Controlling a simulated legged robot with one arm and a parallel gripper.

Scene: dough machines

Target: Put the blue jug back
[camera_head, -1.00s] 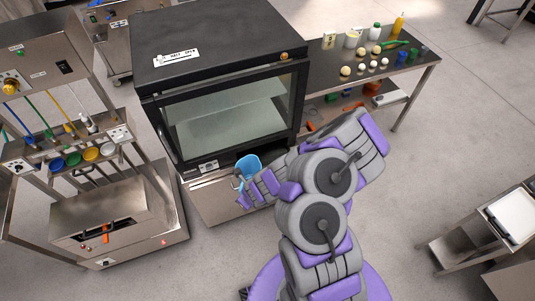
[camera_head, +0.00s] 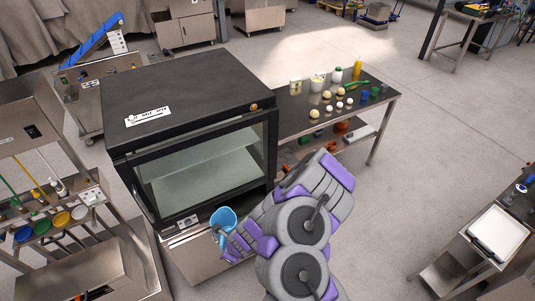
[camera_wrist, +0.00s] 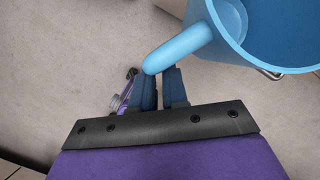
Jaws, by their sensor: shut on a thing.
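The blue jug (camera_head: 224,219) is in my gripper (camera_head: 219,238), in front of the black glass-fronted machine in the head view. In the wrist view the light blue jug (camera_wrist: 270,35) fills the upper right, its open mouth showing an empty-looking inside. Its handle (camera_wrist: 180,47) reaches down to the dark fingertips of my gripper (camera_wrist: 160,78). The fingers are close together at the handle's end; the exact contact is partly hidden by the handle.
The black machine (camera_head: 185,85) stands just behind the jug. A table (camera_head: 290,118) to its right holds several dough balls, bottles and small cups. A steel rack with coloured bowls (camera_head: 61,218) stands at left. A side table with a white tray (camera_head: 497,233) is at right. Open floor (camera_head: 410,150) lies between.

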